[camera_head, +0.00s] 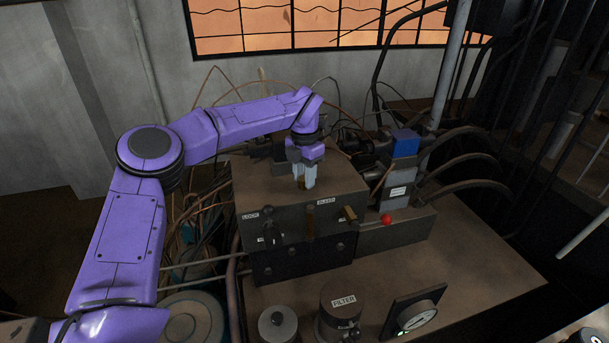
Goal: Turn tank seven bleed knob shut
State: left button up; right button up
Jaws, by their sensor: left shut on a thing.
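A dark box (345,190) stands on the bench, with a label reading BLEED (326,201) at its top front edge. My left gripper (305,184) points down at the top of this box, just behind that label. Its pale fingers are shut on a small brownish knob (300,183), mostly hidden by them. It sits by the BLEED label, so I take it for the bleed knob; its angle cannot be read. No tank number is legible. My right gripper is not in view.
A LOCK label (250,215), a brass lever (311,221) and a brass fitting (348,214) are on the box front. A red button (387,220) and blue-topped block (405,143) stand right. A FILTER canister (340,318) and gauge (414,316) stand in front. Cables crowd behind.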

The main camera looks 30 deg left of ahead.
pick_arm(q)
jog(key=shift+s+f, duration=0.1)
jog(key=shift+f, duration=0.1)
dwell(0.4)
jog(key=o, duration=1)
jog(key=shift+o, duration=0.2)
jog(key=shift+r, duration=0.1)
notch_tip(320, 180, up, 10)
jog(key=b, duration=0.1)
jog(key=shift+r+b, duration=0.25)
jog(key=shift+b, duration=0.15)
jog(key=shift+a, duration=0.1)
